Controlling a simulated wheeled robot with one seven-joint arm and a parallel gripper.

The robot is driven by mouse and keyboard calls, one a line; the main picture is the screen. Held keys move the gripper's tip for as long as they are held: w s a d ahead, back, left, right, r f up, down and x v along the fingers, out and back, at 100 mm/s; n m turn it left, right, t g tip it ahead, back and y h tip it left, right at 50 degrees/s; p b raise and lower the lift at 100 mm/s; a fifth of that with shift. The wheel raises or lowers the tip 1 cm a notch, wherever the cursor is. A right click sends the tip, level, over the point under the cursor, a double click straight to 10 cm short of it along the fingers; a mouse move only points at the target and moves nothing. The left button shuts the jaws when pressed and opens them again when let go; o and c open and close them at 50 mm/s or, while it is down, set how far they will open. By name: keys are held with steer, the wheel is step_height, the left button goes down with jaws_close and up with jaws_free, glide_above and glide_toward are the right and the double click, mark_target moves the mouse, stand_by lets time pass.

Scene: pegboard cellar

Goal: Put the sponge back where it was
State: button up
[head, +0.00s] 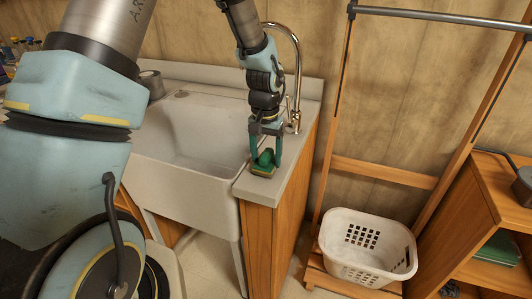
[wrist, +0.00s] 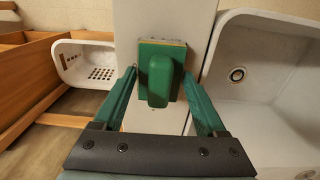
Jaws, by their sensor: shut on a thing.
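The sponge (head: 264,168) is a green block with a raised, rounded green grip on top and a thin yellowish edge. In the head view it is at the front part of the pale counter strip (head: 254,187) right of the sink. In the wrist view the sponge (wrist: 160,60) is between the two green fingers. My gripper (head: 266,158) points down and is shut on the sponge. Whether the sponge's underside touches the counter is hidden.
The white sink basin (head: 190,135) is left of the sponge, with a chrome faucet (head: 299,70) behind. A white laundry basket (head: 345,260) sits on a low wooden rack to the right. A wooden shelf (head: 490,180) stands at far right.

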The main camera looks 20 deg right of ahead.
mark_target(265, 154)
steer(key=shift+f, duration=0.2)
steer(key=o, duration=1.2)
steer(key=shift+o, duration=0.2)
step_height(265, 154, up, 12)
steer(key=b, duration=0.3)
steer(key=s+a+f+n, duration=0.1)
steer(key=s+a+n, duration=0.1)
steer(key=a, duration=1.3)
steer(key=s+a+f+n+t, duration=0.1)
steer(key=a+n, duration=0.4)
steer(key=a, duration=1)
steer(key=shift+s+f+t, duration=0.3)
steer(key=shift+s+f, duration=0.1)
steer(key=shift+s, duration=0.1)
